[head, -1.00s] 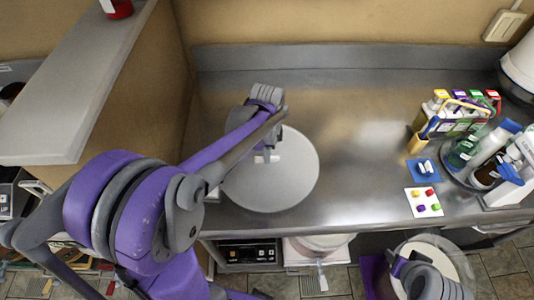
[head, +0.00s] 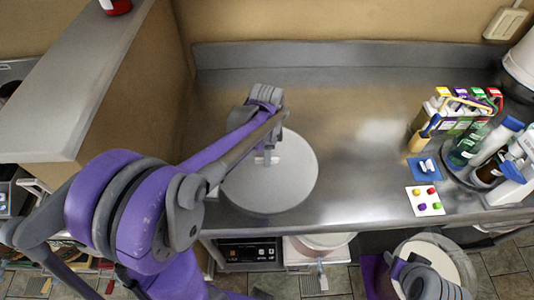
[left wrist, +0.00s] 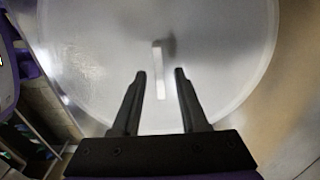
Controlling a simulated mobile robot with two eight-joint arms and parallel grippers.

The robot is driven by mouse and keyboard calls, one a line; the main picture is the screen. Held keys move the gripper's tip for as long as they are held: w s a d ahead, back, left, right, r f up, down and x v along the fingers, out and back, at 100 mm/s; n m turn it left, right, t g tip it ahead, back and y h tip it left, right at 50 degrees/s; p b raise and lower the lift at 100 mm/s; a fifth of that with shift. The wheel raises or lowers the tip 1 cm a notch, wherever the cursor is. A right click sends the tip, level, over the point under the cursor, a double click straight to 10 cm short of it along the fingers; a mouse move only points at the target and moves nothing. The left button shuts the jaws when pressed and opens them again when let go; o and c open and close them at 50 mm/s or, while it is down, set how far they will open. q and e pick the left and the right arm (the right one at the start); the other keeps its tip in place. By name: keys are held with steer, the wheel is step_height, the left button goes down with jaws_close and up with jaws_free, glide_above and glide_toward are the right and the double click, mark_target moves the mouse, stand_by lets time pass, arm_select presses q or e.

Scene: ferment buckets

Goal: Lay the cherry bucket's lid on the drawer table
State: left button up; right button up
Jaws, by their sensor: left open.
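A round white lid (head: 290,185) lies flat on the steel drawer table (head: 360,140), near its front edge. It fills most of the left wrist view (left wrist: 225,50), with a pale bar handle (left wrist: 158,60) at its middle. My left gripper (left wrist: 160,73) is open above the lid, one finger on each side of the handle, apart from it.
A card with coloured pieces (head: 425,201), a blue card (head: 423,169), a bottle rack (head: 460,115) and a round tray of bottles stand on the table's right. The table's middle and back are clear. A raised ledge (head: 70,90) stands at left.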

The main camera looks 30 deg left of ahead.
arm_select(q)
steer(key=shift+r, duration=0.35)
steer(key=shift+r+p, duration=0.5)
steer(key=shift+r, duration=0.05)
step_height(320, 180, up, 11)
steer(key=s+d+f+n+t, duration=0.2)
steer(key=s+n, duration=0.2)
steer(key=s+d+f+n+t, duration=0.2)
steer(key=s+f+n, duration=0.1)
steer(key=s, duration=0.1)
steer(key=s+d+f+n+t, duration=0.2)
steer(key=s+n, duration=0.2)
steer(key=shift+s+d+f+n, duration=0.2)
steer(key=shift+d+f+n, duration=0.05)
steer(key=shift+d+n, duration=0.1)
arm_select(e)
steer(key=shift+w+r, duration=0.3)
steer(key=shift+r, duration=0.25)
steer(key=shift+w+r, duration=0.25)
steer(key=shift+r, duration=0.25)
